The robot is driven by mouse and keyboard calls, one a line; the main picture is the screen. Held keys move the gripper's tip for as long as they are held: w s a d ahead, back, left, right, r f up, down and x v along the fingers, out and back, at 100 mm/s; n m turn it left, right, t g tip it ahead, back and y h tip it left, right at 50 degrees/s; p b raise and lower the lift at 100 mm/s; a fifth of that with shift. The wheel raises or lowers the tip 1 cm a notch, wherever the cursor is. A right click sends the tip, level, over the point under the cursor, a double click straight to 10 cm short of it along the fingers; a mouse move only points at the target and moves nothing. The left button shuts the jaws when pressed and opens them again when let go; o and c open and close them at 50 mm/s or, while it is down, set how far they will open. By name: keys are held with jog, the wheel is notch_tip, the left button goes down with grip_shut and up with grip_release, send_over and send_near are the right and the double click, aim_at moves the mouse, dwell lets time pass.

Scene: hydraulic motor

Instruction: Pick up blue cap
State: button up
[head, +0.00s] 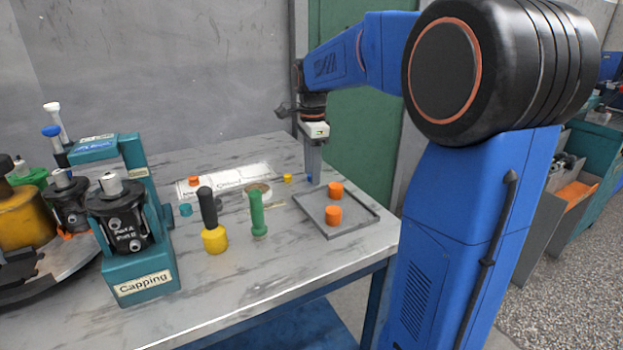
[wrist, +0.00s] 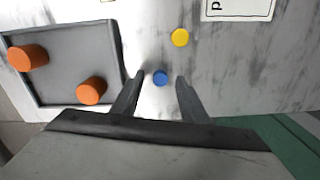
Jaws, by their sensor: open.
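The blue cap (wrist: 160,77) is a small round piece on the marbled table top. In the wrist view it lies between the tips of my gripper (wrist: 160,75), with a gap on each side. My gripper is open and its fingers point down at the table. In the head view my gripper (head: 314,178) is over the table's back right part, beside the grey tray. There the cap is mostly hidden by the fingers, with only a hint of blue at their tips.
The grey tray (wrist: 72,85) with two orange caps (wrist: 91,91) is close beside my gripper. A yellow cap (wrist: 180,37) lies nearby. Green (head: 257,215) and black-and-yellow (head: 211,225) tools stand on the table. A teal capping station (head: 140,270) is at the left.

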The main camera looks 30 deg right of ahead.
grip_shut()
